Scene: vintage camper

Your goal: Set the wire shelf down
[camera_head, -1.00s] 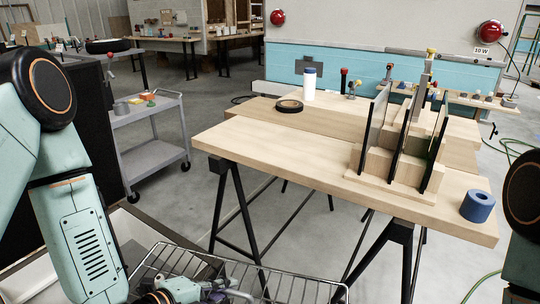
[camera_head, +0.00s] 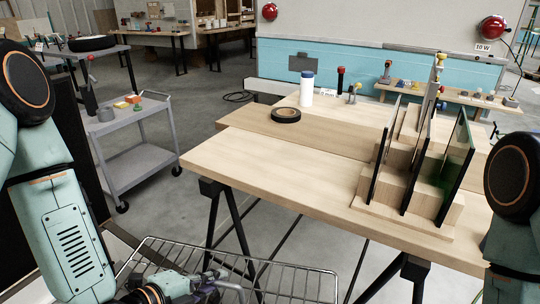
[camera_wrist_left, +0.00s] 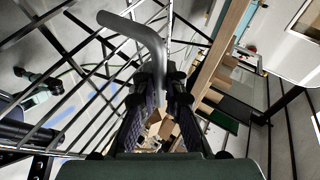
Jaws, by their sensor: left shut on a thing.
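The wire shelf (camera_head: 262,258) is a metal wire rack at the bottom of the head view, in front of the wooden worktable (camera_head: 235,165). Its near part runs out of the picture. My left gripper (camera_head: 212,282) is at its left side, shut on a bent part of the rack. In the left wrist view, the fingers (camera_wrist_left: 160,82) close on a thick grey bent bar, with the shelf's wires (camera_wrist_left: 62,75) stretching to the left. The shelf appears held clear of the floor. My right arm shows at the right edge, but its gripper is out of view.
The worktable on black trestles holds a slotted wooden rack (camera_head: 400,220) with dark panels, a black tape roll (camera_head: 286,115) and a white bottle (camera_head: 306,90). Its left half is mostly bare. A grey cart (camera_head: 140,150) stands left, with open floor between.

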